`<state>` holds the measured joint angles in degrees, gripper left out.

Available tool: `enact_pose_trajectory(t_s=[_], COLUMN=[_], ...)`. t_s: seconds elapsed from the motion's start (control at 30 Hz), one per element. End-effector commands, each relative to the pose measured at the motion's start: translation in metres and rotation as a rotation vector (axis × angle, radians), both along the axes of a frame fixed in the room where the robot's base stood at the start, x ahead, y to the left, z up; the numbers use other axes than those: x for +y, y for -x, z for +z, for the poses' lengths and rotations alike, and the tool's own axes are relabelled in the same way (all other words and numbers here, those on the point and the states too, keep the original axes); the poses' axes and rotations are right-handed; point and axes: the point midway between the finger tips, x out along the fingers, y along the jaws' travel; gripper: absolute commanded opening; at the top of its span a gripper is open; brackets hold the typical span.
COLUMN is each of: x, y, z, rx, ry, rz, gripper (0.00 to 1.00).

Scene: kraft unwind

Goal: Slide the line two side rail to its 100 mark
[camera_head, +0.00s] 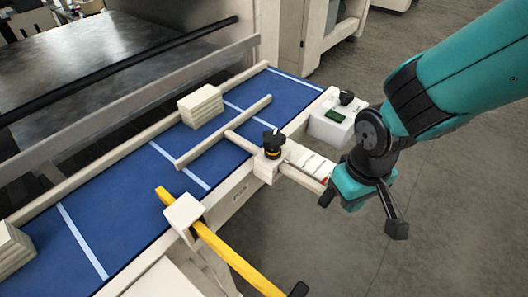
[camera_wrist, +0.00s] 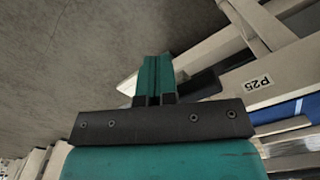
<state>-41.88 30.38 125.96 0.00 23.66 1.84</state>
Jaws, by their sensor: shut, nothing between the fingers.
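A pale side rail (camera_head: 225,132) lies lengthwise over the blue conveyor belt (camera_head: 120,50). Its cross rod (camera_head: 238,141) runs through a clamp block with a black knob (camera_head: 272,143). The rod's outer end reaches toward my gripper, beside a pale scale plate (camera_head: 308,160) whose marks are too small to read. No line number is legible. My gripper is just beyond the rod's outer end in the head view; its fingers are partly hidden there. In the wrist view my gripper's teal fingers (camera_wrist: 155,58) are together and empty, with pale bars close by.
A yellow bar (camera_head: 230,255) passes through a white block (camera_head: 184,211) at the belt's near edge. A pale box with a green panel (camera_head: 334,116) stands at the right. Stacked pale slabs (camera_head: 201,105) sit on the belt. The wrist view shows a "P25" label (camera_wrist: 258,83). Floor at right is clear.

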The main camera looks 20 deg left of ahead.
Motion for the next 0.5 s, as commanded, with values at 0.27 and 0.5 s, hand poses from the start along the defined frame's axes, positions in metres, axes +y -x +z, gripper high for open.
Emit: enact_pose_trajectory(t_s=[0.27, 0.5], x=[0.0001, 0.0035], y=[-0.0001, -0.0012], z=[0.0, 0.0001], rx=[0.0, 0.001], ry=[0.0, 0.001], rz=[0.0, 0.0], gripper=[0.0, 0.0])
